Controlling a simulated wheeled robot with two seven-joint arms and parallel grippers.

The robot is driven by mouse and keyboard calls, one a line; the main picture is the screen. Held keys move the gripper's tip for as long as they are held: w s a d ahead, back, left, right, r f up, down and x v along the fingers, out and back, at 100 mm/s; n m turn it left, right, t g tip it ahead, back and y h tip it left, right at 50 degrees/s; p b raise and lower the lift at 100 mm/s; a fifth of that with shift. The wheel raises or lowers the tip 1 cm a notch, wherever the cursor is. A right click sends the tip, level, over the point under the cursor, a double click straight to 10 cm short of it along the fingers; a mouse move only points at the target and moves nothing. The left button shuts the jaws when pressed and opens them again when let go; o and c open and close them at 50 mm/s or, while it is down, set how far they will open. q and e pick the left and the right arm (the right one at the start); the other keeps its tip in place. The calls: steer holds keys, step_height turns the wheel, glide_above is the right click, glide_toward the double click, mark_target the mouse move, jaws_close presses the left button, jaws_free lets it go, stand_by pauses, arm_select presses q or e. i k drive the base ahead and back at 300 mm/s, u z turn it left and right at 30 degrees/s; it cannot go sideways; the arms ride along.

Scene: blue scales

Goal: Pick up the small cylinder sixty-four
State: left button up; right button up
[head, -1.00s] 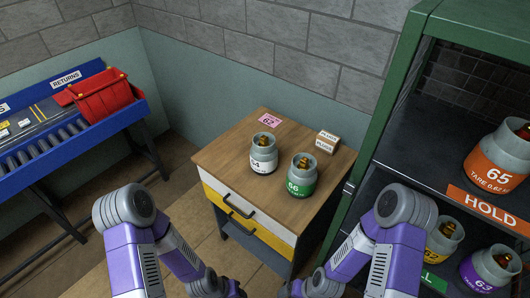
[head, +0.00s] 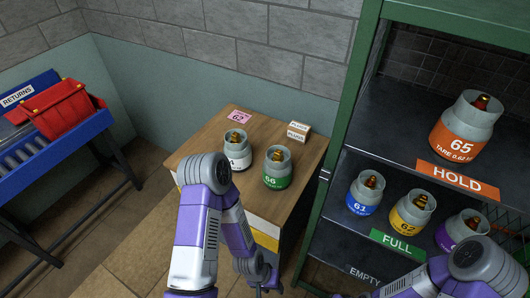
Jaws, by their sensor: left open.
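The small cylinder sixty-four (head: 237,145) is a grey canister with a white label and a brass valve, standing upright on the wooden cabinet top (head: 208,135). My left arm covers the lower left of its label, so only part of the number shows. A similar canister with a green label, 66 (head: 277,168), stands close to its right. My left gripper (head: 267,289) is at the bottom edge, partly cut off, open, in front of the cabinet and well below the cylinder. My right arm is at the lower right; its gripper is out of view.
A pink card (head: 239,117) and small white blocks (head: 299,131) lie at the cabinet's back. A green-framed shelf on the right holds canisters 65 (head: 465,130), 61 (head: 364,194), 62 (head: 412,213) and a purple one (head: 461,232).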

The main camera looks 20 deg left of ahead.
mark_target(237, 147)
steer(key=z, duration=0.05)
steer(key=k, duration=1.4)
steer(key=u, duration=0.95)
steer(key=i, duration=1.5)
